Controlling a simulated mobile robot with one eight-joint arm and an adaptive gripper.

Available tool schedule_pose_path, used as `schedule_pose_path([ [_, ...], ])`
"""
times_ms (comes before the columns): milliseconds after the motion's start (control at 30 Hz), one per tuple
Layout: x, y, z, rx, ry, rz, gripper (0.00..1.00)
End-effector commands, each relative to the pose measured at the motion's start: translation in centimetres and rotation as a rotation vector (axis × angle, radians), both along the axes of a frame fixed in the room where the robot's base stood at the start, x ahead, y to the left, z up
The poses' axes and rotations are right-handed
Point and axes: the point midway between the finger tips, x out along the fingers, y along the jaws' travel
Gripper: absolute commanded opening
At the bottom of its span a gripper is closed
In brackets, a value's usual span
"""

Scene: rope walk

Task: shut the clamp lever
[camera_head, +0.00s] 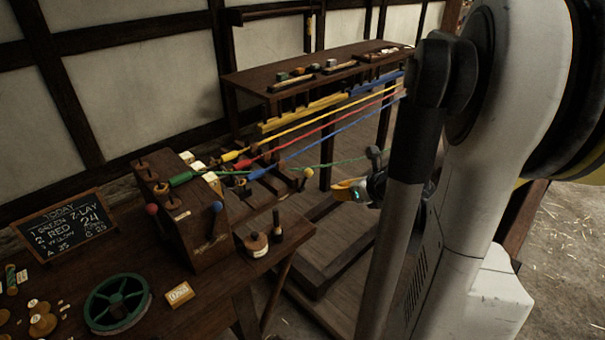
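A wooden block (200,235) stands on the workbench with ball-ended levers on it: a red-knobbed lever (152,209) on its left face and a blue-knobbed lever (217,207) at its right front. A yellow-knobbed lever (308,173) stands farther right, by the rope ends. I cannot tell which of these is the clamp lever. My gripper (352,186) shows partly behind my own arm, right of the yellow knob and apart from it, with an orange-yellow part facing left. Its fingers are too small and hidden to judge their opening.
Open floor (565,230) lies at right.

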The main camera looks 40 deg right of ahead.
Motion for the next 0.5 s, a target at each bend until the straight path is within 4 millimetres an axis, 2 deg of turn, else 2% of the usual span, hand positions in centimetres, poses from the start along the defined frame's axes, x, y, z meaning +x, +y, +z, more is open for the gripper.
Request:
schedule_pose_path([
  [267,0.6,0.0,-0.5,-0.003,0.001,0.005,0.0],
  [500,3.8,-0.3,-3.2,-0.004,0.001,0.008,0.0],
])
